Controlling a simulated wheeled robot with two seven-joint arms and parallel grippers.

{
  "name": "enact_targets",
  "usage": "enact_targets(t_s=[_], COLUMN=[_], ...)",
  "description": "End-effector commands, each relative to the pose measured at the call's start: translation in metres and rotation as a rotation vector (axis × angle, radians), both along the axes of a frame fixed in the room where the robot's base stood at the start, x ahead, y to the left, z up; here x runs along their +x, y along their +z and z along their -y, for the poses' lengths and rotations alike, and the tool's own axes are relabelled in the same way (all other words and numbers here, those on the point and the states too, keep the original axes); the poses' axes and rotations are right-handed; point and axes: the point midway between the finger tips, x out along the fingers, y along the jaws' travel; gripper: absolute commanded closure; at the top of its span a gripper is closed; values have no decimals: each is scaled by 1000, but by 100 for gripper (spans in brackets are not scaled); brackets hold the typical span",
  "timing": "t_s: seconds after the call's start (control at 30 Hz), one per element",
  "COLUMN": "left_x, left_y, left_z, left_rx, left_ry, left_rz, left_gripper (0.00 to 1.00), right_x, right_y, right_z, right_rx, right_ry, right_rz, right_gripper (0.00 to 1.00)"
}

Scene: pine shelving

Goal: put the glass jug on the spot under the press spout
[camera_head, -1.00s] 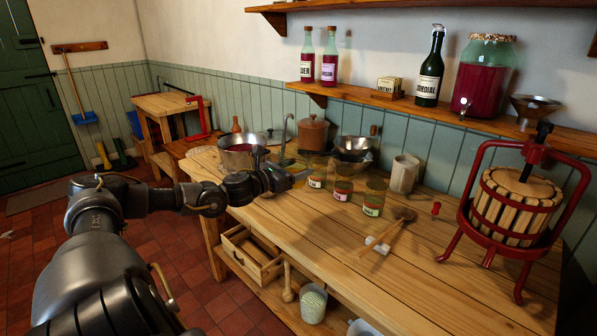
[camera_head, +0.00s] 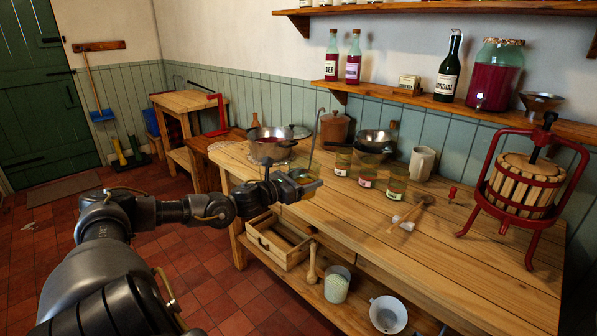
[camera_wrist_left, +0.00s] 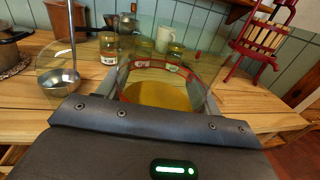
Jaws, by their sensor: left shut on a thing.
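My left gripper (camera_head: 305,186) is shut on the clear glass jug (camera_wrist_left: 160,95), above the front left part of the table. In the left wrist view the jug's see-through wall and amber-tinted base lie between the fingers. In the head view the jug is too faint to outline well. The press (camera_head: 524,185), a slatted wooden basket in a red frame with splayed legs, stands at the table's right end, well to the right of the gripper. It also shows in the left wrist view (camera_wrist_left: 262,35). I cannot make out a marked spot under its spout. My right gripper is not in view.
Several labelled jars (camera_head: 367,174) stand behind and right of the gripper. A ladle (camera_wrist_left: 66,75) and a pot (camera_head: 268,146) are left. A wooden spoon (camera_head: 414,212) lies between jars and press. The table's front right is clear. A bottle shelf (camera_head: 440,103) overhangs the back.

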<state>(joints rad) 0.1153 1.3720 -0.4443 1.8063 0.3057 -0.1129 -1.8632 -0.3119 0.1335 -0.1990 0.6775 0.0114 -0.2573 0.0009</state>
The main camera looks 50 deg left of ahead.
Motion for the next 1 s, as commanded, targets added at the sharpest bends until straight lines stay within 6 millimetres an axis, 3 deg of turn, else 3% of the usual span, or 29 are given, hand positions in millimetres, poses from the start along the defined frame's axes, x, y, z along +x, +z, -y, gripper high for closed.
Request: enact_targets(t_s=[0.27, 0.47, 0.67, 0.8, 1.0], left_x=[-12, -21, -39, -61, -98], left_y=[-29, -49, -70, -81, -83], left_z=[43, 86, 148, 203, 269], left_rx=[-5, -6, -9, -10, -6], left_ry=[-62, -125, -211, -283, -354], left_rz=[1, 0, 3, 4, 6], left_gripper=[70, 70, 70, 70, 70], right_x=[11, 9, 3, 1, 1], right_y=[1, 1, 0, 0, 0], right_z=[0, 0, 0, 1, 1], right_rx=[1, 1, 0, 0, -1], right_ry=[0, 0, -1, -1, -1], right_rz=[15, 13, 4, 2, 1], right_gripper=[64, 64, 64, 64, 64])
